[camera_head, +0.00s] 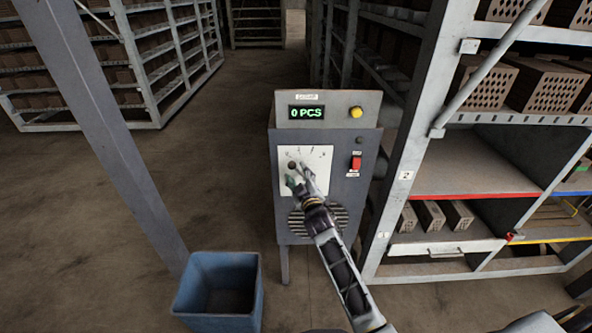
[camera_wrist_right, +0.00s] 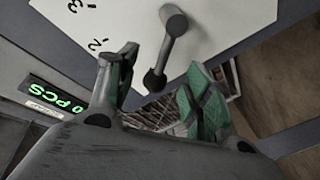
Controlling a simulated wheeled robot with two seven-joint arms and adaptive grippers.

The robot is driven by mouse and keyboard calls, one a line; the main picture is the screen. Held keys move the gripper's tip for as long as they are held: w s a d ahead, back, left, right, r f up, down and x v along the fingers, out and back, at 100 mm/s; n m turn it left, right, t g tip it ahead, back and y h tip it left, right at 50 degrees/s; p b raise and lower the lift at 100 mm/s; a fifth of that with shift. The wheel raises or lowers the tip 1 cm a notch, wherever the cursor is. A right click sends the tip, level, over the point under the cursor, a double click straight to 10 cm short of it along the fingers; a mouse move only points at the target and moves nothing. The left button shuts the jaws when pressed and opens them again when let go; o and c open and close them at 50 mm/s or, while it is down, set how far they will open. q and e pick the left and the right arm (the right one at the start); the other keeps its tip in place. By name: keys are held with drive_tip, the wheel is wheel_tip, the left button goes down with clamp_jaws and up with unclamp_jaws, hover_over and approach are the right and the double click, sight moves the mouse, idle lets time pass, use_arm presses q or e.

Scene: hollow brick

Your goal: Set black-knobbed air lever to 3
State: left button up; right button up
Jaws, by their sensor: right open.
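The air lever shows in the right wrist view as a grey rod with a black knob (camera_wrist_right: 155,80). It stands out from a white dial plate (camera_wrist_right: 220,22) that carries printed figures including 2 and 3. The knob points away from those figures. In the head view the plate (camera_head: 321,157) is on the front of a grey cabinet (camera_head: 345,218), partly hidden by my right gripper (camera_head: 299,178). In the wrist view my right gripper (camera_wrist_right: 162,88) is open, its green-padded fingers on either side of the knob with gaps. My left gripper is out of view.
The cabinet has a green "0 PCS" display (camera_head: 307,113), a yellow button (camera_head: 356,112) and a red switch (camera_head: 356,162). A blue bin (camera_head: 218,312) stands on the floor at left. A shelf rack (camera_head: 465,180) with bricks stands close at right. Open floor lies left.

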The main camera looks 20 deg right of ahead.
sight(296, 170)
drive_tip(key=shift+w, duration=1.85)
clamp_jaws()
